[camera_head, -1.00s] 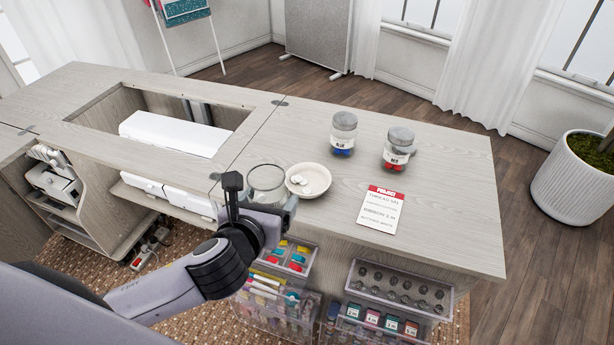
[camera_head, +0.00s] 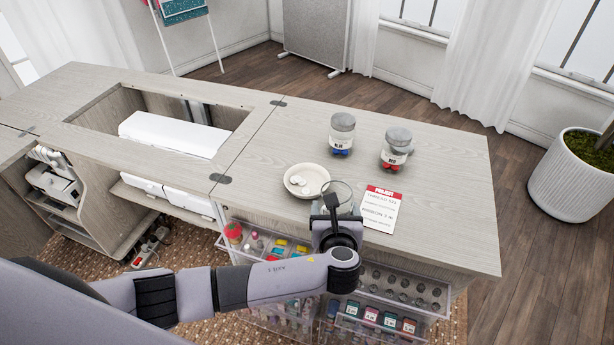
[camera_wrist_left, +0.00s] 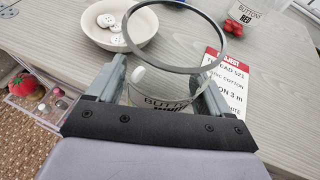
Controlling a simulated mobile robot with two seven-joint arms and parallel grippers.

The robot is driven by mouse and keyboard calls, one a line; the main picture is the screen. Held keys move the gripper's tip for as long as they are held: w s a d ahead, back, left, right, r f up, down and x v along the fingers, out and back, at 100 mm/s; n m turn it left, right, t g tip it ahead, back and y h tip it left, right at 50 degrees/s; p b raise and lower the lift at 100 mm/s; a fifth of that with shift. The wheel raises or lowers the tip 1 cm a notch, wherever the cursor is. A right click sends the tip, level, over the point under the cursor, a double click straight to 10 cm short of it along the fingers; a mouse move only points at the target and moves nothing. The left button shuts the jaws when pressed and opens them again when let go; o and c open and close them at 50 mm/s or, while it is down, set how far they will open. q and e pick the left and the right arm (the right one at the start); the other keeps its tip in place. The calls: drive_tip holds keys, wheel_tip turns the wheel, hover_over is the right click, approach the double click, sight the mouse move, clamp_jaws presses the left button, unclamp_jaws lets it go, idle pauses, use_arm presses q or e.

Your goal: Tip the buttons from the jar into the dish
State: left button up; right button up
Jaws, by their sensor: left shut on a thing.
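The open glass jar (camera_head: 347,187) is clear, with a label reading BUTTONS on its side in the left wrist view (camera_wrist_left: 165,104). It is just right of the dish, near the table's front edge. My left gripper (camera_wrist_left: 158,88) is shut on the jar, one finger on each side. A white piece shows through the glass; other contents are hard to make out. I cannot tell whether the jar is slightly tilted. The cream dish (camera_head: 291,192) stands on the table with a few white buttons (camera_wrist_left: 108,21) in it. My right gripper is not in view.
Two lidded jars, blue-button (camera_head: 342,131) and red-button (camera_head: 397,147), stand behind. A red-headed project card (camera_head: 381,211) lies right of the held jar. Clear drawers (camera_head: 400,290) are below the front edge. The table's right end is clear.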

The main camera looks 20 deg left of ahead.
sight(349, 200)
use_arm(q)
drive_tip(key=shift+w+d+r, duration=0.3)
drive_tip(key=shift+w+d, duration=0.45)
drive_tip(key=shift+w, duration=0.2)
drive_tip(key=shift+w+d+r+n+y, duration=0.3)
drive_tip(key=shift+w+d, duration=0.1)
drive_tip(key=shift+w, duration=0.25)
drive_tip(key=shift+f+g, duration=0.15)
drive_tip(key=shift+g, duration=0.15)
